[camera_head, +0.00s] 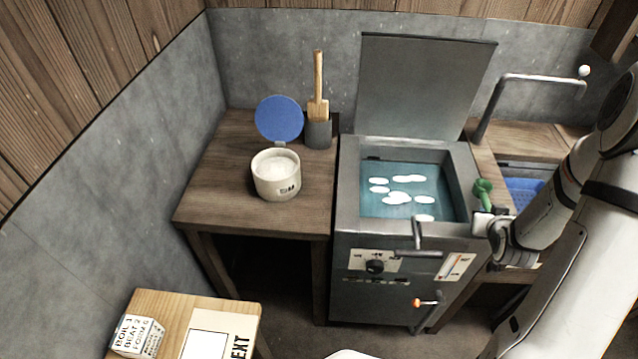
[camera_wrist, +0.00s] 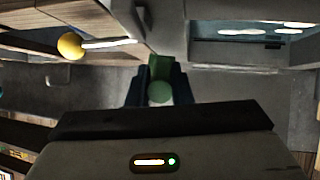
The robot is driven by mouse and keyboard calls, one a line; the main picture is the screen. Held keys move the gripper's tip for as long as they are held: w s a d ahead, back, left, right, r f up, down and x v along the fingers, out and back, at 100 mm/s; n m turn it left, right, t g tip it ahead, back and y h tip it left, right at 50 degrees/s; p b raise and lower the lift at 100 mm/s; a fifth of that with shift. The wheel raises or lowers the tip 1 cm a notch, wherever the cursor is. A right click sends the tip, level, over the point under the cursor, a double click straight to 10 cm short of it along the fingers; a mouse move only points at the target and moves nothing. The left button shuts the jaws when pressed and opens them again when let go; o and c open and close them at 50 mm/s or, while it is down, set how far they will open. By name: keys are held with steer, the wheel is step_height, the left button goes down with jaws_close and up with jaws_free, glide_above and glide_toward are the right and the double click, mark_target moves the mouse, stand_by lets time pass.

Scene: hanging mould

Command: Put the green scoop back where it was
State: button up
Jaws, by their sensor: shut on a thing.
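The green scoop (camera_head: 483,190) is at the right rim of the water vat (camera_head: 350,190), its small round head raised. My gripper (camera_head: 488,222) is beside the vat's right front corner, shut on the scoop. In the wrist view the green handle (camera_wrist: 160,70) sits between the two dark fingers of my gripper (camera_wrist: 160,88). The white tub (camera_head: 276,185) stands on the wooden table at left, full of white grains, with its blue lid (camera_head: 279,118) tipped open. The scoop's lower part is hidden by my gripper.
The vat's lid (camera_head: 425,85) stands open behind it, and several white pieces (camera_head: 397,198) float inside. A grey holder (camera_head: 318,134) with a wooden paddle (camera_head: 318,90) stands behind the tub. A bent pipe (camera_head: 500,95) and a blue basket (camera_head: 523,190) are at right.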

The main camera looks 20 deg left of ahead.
steer(key=a+r+n+g+y+b, duration=0.1)
steer(key=a+r+n+y, duration=0.3)
steer(key=a, duration=1)
steer(key=a+r+n+g+y+b, duration=0.1)
steer(key=a+r+n+y, duration=0.3)
steer(key=a, duration=0.9)
steer(key=a+r+n+g+y+b, duration=0.2)
steer(key=a+r+n+y, duration=0.15)
steer(key=a, duration=1.05)
step_height(320, 180, down, 10)
steer(key=shift+w+r, duration=0.2)
steer(key=shift+w, duration=0.15)
steer(key=o, duration=0.9)
steer(key=shift+d+r, duration=0.1)
